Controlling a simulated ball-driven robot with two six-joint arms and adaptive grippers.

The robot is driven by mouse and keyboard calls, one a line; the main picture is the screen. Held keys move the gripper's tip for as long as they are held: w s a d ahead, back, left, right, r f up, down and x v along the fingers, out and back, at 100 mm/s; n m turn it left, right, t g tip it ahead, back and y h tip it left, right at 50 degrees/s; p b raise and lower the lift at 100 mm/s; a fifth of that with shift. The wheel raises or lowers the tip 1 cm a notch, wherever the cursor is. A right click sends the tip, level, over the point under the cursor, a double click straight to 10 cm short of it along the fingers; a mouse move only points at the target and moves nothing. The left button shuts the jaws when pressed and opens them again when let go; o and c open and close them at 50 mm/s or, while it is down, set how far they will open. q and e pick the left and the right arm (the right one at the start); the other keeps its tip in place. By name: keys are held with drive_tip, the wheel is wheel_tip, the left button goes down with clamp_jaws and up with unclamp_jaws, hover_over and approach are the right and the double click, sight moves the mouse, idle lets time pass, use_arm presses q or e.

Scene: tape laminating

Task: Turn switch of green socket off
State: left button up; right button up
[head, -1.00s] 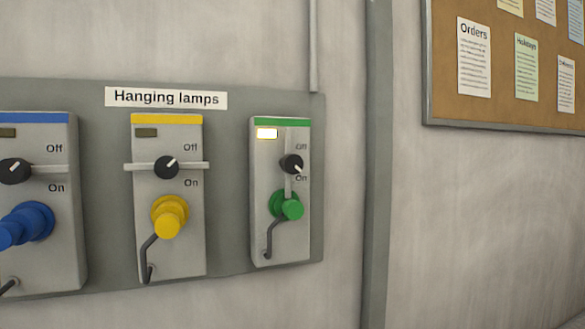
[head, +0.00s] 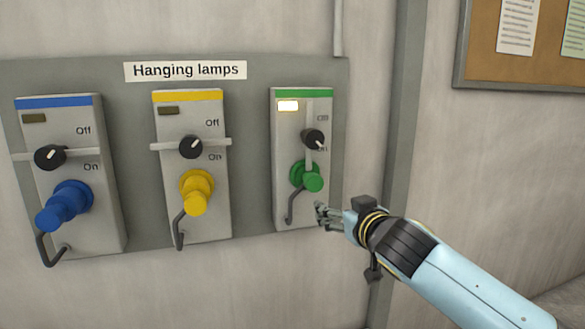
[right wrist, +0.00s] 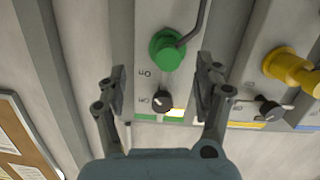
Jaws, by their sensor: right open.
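The green socket (head: 285,150) is a grey box with a green top stripe, on the right of the panel. Its indicator lamp (head: 288,105) is lit. Its black knob (head: 313,138) sits beside the Off and On labels, with a grey bar upright behind it. A green plug (head: 313,181) is below the knob. My right gripper (head: 320,213) is open and empty, at the socket's lower right. In the right wrist view, which is upside down, the knob (right wrist: 162,98) and green plug (right wrist: 167,50) appear between the spread fingers (right wrist: 162,68). My left gripper is out of view.
The yellow socket (head: 208,225) and blue socket (head: 105,225) stand to the left, with dark lamps and horizontal bars. A dark cable hangs from the green plug. A grey vertical post (head: 400,100) and a notice board (head: 480,60) are to the right.

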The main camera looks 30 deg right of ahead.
drive_tip(key=t+p, duration=0.2)
approach(315, 139)
drive_tip(key=shift+n, duration=0.3)
drive_tip(key=p+x, duration=0.1)
drive_tip(key=x, duration=1)
clamp_jaws()
